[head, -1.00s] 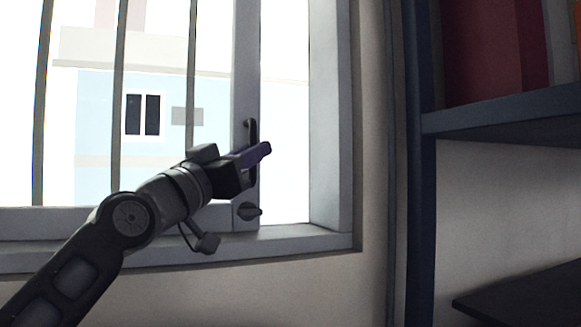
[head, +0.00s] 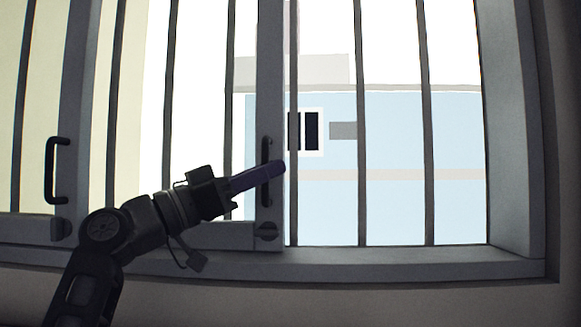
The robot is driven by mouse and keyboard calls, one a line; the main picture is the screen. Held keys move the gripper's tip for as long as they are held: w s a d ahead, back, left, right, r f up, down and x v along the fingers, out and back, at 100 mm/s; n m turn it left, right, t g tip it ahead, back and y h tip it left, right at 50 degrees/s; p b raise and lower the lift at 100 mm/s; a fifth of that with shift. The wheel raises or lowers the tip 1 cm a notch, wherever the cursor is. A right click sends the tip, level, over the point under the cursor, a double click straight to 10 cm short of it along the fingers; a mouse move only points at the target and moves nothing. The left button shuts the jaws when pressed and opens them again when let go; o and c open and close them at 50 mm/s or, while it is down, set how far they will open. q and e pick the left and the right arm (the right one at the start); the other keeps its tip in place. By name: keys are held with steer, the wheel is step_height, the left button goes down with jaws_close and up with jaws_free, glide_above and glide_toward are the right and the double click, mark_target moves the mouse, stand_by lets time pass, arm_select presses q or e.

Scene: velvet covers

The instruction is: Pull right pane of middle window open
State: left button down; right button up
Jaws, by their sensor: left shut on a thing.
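The sliding window pane's grey upright edge (head: 270,70) stands near the middle of the head view, with a dark vertical handle (head: 266,150) on it. My left gripper (head: 262,176) is at this handle, with its purple fingers across the handle's lower part and covering some of it. The fingers are shut on the handle. To the right of the upright, the window opening shows bars and a blue building outside. My right gripper is not in view.
Another pane upright (head: 75,110) with a dark handle (head: 54,170) stands at the left. Vertical bars (head: 360,130) cross the opening. The window sill (head: 400,262) runs along the bottom, and the right frame post (head: 513,130) bounds the opening.

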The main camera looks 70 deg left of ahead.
arm_select(q)
steer(key=shift+s+a+r, duration=0.1)
steer(key=shift+s+r, duration=0.05)
steer(key=shift+s, duration=0.05)
steer(key=c, duration=1.7)
jaws_free()
steer(key=shift+c, duration=0.2)
steer(key=b+v, duration=0.2)
steer(key=v, duration=0.5)
steer(key=shift+s+f, duration=0.25)
steer(key=shift+s, duration=0.05)
